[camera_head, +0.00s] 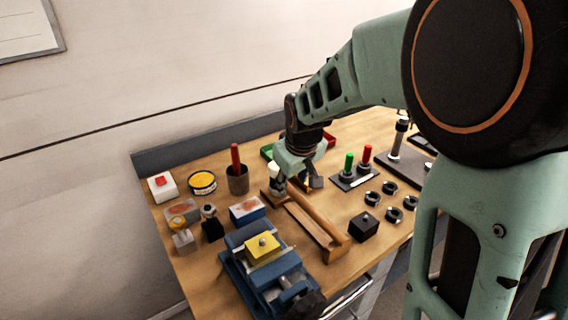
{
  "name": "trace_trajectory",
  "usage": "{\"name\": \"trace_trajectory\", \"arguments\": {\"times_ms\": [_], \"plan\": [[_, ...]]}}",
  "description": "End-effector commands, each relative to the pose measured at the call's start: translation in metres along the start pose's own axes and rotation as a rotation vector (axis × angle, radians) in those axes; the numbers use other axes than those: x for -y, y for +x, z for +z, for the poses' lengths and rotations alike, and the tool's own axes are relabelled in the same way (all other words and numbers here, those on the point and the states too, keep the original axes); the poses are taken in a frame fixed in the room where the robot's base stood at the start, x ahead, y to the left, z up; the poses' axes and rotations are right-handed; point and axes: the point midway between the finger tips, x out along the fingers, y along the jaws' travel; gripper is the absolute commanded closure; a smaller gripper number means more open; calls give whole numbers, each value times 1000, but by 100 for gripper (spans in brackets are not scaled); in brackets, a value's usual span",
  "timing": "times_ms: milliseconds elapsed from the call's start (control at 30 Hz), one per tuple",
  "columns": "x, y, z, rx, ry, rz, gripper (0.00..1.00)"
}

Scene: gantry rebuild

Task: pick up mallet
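My gripper (299,185) points down over the middle of the workbench. Its dark fingers look spread apart, with a strip of wood showing between and below them. A pale, cream-coloured head (274,171) stands just left of the gripper, above a small brown wooden block; it may be the mallet, but the gripper partly covers it and I cannot make out a handle. I cannot tell whether the fingers touch it.
A wooden trough (318,229) lies just in front of the gripper. A blue vise (268,268) is at the front. A dark cup (237,181) with a red handle stands left. Red and green pegs (357,172), black rings (389,187) and a black block (363,226) are right.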

Motion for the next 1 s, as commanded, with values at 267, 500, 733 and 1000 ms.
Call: {"name": "trace_trajectory", "arguments": {"times_ms": [267,500,733,1000], "plan": [[2,23,2,4,0,-1,62],[2,53,2,2,2,0,62],[1,58,2,0,2,1,62],[1,58,2,0,2,1,80]]}}
